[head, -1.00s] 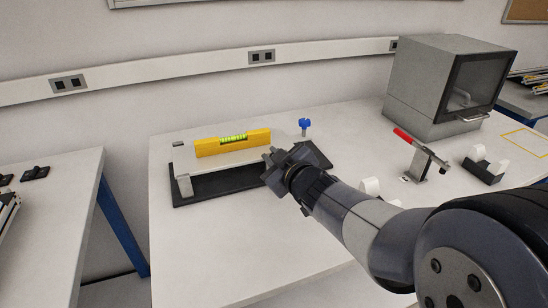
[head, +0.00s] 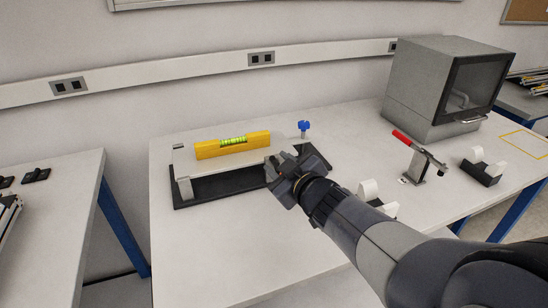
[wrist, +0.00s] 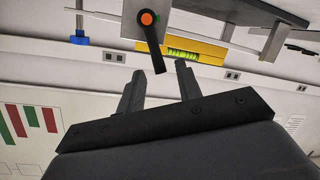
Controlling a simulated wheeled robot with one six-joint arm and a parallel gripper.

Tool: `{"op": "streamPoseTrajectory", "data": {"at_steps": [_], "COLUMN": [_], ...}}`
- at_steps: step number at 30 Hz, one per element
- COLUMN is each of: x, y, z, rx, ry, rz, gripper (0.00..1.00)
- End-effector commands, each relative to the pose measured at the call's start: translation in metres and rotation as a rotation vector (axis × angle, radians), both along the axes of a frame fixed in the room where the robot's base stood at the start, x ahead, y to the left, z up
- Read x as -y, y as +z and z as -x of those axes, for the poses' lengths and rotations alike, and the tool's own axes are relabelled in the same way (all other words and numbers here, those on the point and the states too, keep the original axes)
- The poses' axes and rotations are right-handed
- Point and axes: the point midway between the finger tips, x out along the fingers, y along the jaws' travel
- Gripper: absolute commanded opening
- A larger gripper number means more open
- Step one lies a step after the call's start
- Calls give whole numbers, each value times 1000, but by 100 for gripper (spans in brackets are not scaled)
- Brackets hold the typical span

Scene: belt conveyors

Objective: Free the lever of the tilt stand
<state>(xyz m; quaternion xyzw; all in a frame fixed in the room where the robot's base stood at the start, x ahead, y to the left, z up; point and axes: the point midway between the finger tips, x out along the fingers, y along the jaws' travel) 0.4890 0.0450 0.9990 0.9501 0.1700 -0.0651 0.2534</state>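The tilt stand has a black base (head: 205,191) and a pale plate (head: 182,162), with a yellow spirit level (head: 232,144) on top. In the wrist view, its black lever (wrist: 155,48) with an orange hub (wrist: 147,18) hangs from a grey bracket. The level also shows there behind it (wrist: 208,54). My gripper (head: 272,168) is at the right end of the stand. In the wrist view my gripper (wrist: 156,78) is open, and the lever's free end lies between the fingertips, apparently not touching either. My gripper hides the lever in the head view.
A blue knob (head: 304,126) stands behind the stand's right end. To the right are a red-handled clamp (head: 403,137), black holders with white rolls (head: 482,170) and a grey cabinet (head: 440,85). The table in front of the stand is clear.

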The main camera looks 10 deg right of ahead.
Motion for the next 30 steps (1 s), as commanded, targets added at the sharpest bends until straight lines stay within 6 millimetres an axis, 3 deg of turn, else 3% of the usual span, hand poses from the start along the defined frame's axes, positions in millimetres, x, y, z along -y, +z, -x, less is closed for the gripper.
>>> {"op": "streamPoseTrajectory", "data": {"at_steps": [6, 12, 19, 30], "x": [13, 20, 21, 19], "y": [13, 17, 15, 12], "z": [38, 61, 68, 62], "rx": [2, 2, -1, -1], "ry": [-5, -3, 0, 2], "rz": [1, 0, 0, 0], "gripper": [34, 34, 34, 34]}}
